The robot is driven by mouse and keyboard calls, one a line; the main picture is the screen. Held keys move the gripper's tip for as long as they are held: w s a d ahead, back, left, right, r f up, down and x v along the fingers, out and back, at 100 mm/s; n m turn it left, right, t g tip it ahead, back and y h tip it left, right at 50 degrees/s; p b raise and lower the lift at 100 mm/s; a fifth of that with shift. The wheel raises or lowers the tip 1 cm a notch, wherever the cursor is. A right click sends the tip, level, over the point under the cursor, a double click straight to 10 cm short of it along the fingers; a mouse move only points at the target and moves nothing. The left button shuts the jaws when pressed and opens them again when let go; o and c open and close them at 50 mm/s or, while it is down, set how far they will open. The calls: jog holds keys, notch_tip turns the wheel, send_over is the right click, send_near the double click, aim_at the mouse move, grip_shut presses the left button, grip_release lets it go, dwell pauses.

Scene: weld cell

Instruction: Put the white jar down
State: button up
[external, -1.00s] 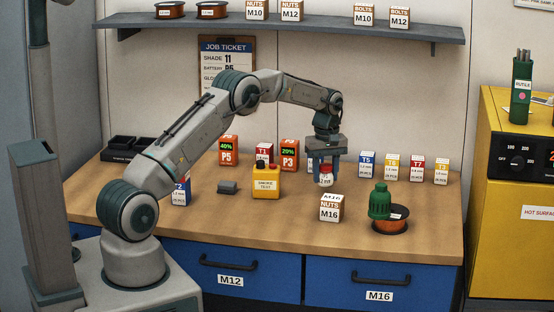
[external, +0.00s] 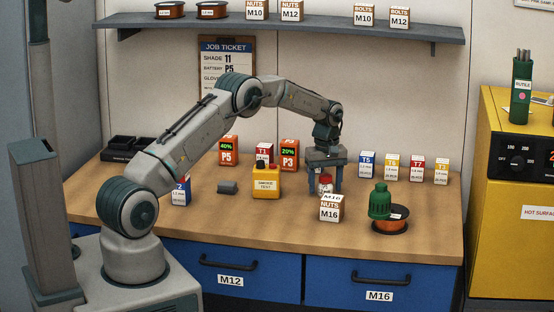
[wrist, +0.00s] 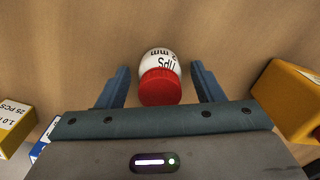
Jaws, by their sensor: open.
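The white jar (external: 325,181) with a red lid is near the middle of the bench, behind the M16 nuts box (external: 330,209), which hides its lower part. My gripper (external: 325,187) points down around the jar. In the wrist view my gripper (wrist: 160,88) is open, with a visible gap between each finger and the jar. The jar appears to stand upright on the bench top (external: 270,225).
A green bottle (external: 380,200) and a copper-coloured spool (external: 391,221) are to the right. Small T boxes (external: 392,167) line the back right. The front strip of bench is clear.

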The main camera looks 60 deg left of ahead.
aim_at(326, 175)
notch_tip(326, 175, up, 12)
jog(key=shift+f+b, duration=0.1)
jog(key=shift+b, duration=0.75)
jog(key=s+d+r+m+t, duration=0.1)
jog(key=s+d+r+m, duration=0.3)
jog(key=s+d+r, duration=0.4)
jog(key=s+d+r+m+t, duration=0.1)
jog(key=s+d+r+m, duration=0.2)
jog(key=s+r, duration=0.55)
jog(key=s+d+f+m, duration=0.2)
jog(key=s, duration=0.6)
jog(key=s+d+f+m+t, duration=0.1)
jog(key=s+d+f+m, duration=0.1)
jog(key=s, duration=0.7)
jog(key=s+d+f+m, duration=0.2)
jog(key=s+f+m, duration=0.1)
jog(key=s, duration=0.5)
jog(key=shift+s+d+f+t, duration=0.15)
jog(key=shift+s+f+t, duration=0.15)
jog(key=shift+f, duration=0.3)
